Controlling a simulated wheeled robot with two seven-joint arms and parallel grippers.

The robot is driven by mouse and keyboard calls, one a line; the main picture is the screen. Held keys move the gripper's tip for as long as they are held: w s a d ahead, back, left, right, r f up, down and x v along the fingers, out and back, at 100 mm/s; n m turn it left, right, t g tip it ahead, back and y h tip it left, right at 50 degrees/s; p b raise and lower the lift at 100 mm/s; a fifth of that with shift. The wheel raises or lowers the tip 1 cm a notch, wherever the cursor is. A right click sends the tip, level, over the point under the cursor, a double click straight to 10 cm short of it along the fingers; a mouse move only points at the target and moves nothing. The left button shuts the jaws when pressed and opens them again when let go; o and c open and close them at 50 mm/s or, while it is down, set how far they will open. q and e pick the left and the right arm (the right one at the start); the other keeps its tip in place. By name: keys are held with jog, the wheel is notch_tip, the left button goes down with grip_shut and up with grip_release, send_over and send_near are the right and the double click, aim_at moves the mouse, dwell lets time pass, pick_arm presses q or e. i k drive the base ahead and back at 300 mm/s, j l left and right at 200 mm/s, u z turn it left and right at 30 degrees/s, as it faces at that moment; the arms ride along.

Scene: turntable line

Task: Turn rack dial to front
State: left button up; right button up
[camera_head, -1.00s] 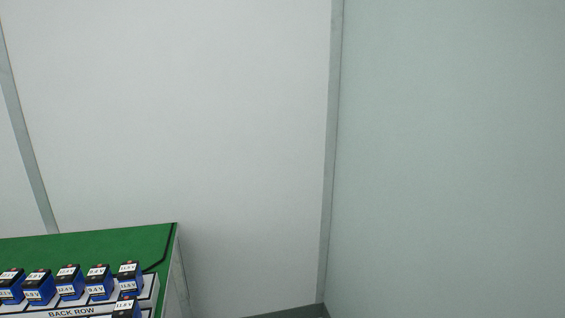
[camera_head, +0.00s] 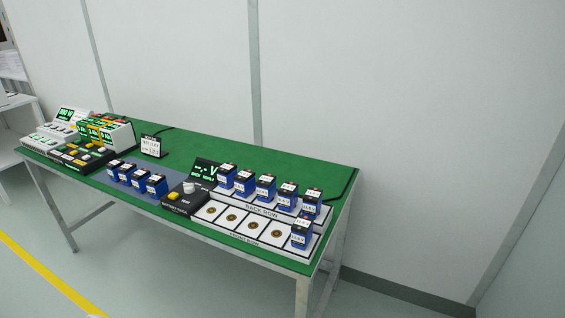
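The battery rack (camera_head: 264,244) stands at the right end of the green table. Its back row holds several blue batteries (camera_head: 265,186) with voltage labels. Its front row has several empty round-contact slots and one battery (camera_head: 301,233) at the right end. A black control box (camera_head: 180,199) at the rack's left end carries a whitish dial (camera_head: 189,187) and a yellow button (camera_head: 173,196). A small display (camera_head: 206,168) behind it shows green text that seems to name the back supply. The dial's pointing direction is too small to tell. Neither gripper is in view.
The green table (camera_head: 320,176) has several loose batteries (camera_head: 137,179) on a grey mat, a white sign (camera_head: 151,146), and devices with green displays (camera_head: 100,133) at left. Floor in front is clear, with a yellow line (camera_head: 50,275).

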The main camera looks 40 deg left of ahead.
aim_at(188, 188)
jog(key=u, duration=1.55)
